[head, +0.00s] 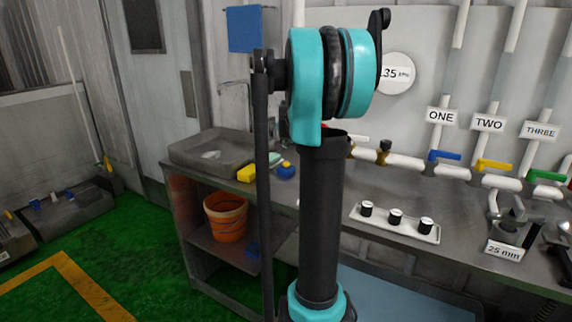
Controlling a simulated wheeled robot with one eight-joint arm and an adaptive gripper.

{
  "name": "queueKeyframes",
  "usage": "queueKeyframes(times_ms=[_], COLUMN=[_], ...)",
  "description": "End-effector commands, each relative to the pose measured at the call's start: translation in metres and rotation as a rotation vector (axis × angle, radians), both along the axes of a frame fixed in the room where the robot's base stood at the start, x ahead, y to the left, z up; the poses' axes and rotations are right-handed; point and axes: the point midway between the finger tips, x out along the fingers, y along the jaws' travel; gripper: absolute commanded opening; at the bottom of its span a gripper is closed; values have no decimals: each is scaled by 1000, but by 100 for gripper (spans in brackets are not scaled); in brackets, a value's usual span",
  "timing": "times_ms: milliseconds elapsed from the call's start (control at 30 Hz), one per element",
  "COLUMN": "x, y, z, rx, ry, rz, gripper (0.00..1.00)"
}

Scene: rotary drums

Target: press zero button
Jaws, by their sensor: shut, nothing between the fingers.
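A round white gauge (397,74) reading in kPa hangs on the back wall, its left side partly hidden by my arm. A white panel (386,231) with three black-and-white knobs or buttons, including a middle one (395,216), lies on the grey bench. I cannot read a zero label on any of them. My arm's teal joints and black links stand upright in the middle of the view and hide part of the bench and wall. My gripper cannot be made out in this view.
White pipes labelled ONE (441,116), TWO (488,124) and THREE (539,131) carry blue, yellow and green handles. A metal device labelled 25 mm (504,250) is at the bench's right. A sink (196,150) and orange bucket (227,222) are left. Green floor is open at left.

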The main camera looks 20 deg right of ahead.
Motion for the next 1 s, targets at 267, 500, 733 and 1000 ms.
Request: queueKeyframes(times_ms=[267, 500, 733, 1000], x=[1, 0, 0, 0], y=[0, 0, 0, 0], z=[-34, -48, -50, -50], rx=[0, 0, 0, 0], ry=[0, 0, 0, 0], rz=[0, 0, 0, 0], gripper=[0, 0, 0, 0])
